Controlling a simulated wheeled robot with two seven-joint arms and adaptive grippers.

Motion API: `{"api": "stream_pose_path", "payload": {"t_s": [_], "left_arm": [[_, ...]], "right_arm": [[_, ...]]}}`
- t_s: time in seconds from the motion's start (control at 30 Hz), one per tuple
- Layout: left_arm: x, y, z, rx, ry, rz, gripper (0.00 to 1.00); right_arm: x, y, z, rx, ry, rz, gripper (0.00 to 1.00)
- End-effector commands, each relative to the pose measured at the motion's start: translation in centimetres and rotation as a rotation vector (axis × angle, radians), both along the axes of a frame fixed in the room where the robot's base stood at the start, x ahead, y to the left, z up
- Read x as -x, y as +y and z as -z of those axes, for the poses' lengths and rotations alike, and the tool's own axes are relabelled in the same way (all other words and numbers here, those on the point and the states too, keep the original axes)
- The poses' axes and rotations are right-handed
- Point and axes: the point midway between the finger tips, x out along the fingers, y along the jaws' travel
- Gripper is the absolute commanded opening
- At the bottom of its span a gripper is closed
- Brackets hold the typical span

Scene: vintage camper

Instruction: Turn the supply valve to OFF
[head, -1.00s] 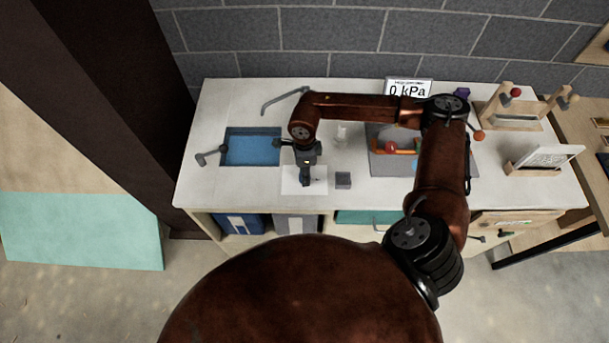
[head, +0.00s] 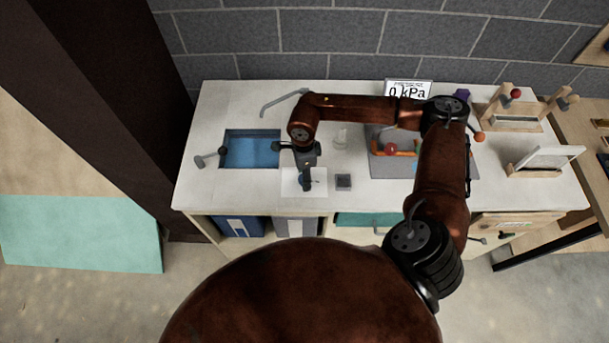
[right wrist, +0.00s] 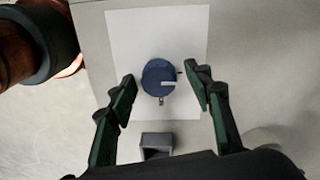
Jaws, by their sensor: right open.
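A grey panel (head: 382,167) on the bench carries an orange fitting with a red round knob (head: 391,149); this may be the supply valve, but I see no OFF mark. My arm partly covers the panel. My right gripper (head: 305,183) points down over a white sheet (head: 288,176), left of the panel. In the right wrist view my right gripper (right wrist: 163,87) is open and empty. A round blue piece (right wrist: 158,77) with a pale stripe lies between its fingertips in the picture, apart from both; the height gap is unclear. My left gripper is not in view.
A small grey open box (head: 343,181) sits right of the sheet. A blue basin (head: 251,150) with a tap (head: 283,102) is to the left. A "0 kPa" sign (head: 408,91) stands at the back. Wooden stands (head: 515,116) are to the right.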

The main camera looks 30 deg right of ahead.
Motion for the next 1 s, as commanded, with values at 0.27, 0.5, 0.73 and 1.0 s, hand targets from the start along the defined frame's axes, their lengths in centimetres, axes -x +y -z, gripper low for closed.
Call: {"api": "stream_pose_path", "payload": {"t_s": [0.27, 0.5, 0.73, 1.0], "left_arm": [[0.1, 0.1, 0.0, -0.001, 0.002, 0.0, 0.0], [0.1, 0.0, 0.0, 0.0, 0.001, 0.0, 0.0], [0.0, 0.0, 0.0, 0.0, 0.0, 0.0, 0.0], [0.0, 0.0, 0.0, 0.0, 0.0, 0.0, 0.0]], "right_arm": [[0.0, 0.0, -0.2, 0.0, 0.001, 0.0, 0.47], [-0.2, -0.1, -3.6, 0.0, -0.002, 0.0, 0.47], [-0.5, -0.1, -8.4, 0.0, -0.002, 0.0, 0.47], [-0.6, -0.2, -11.6, 0.0, 0.0, 0.0, 0.47]]}}
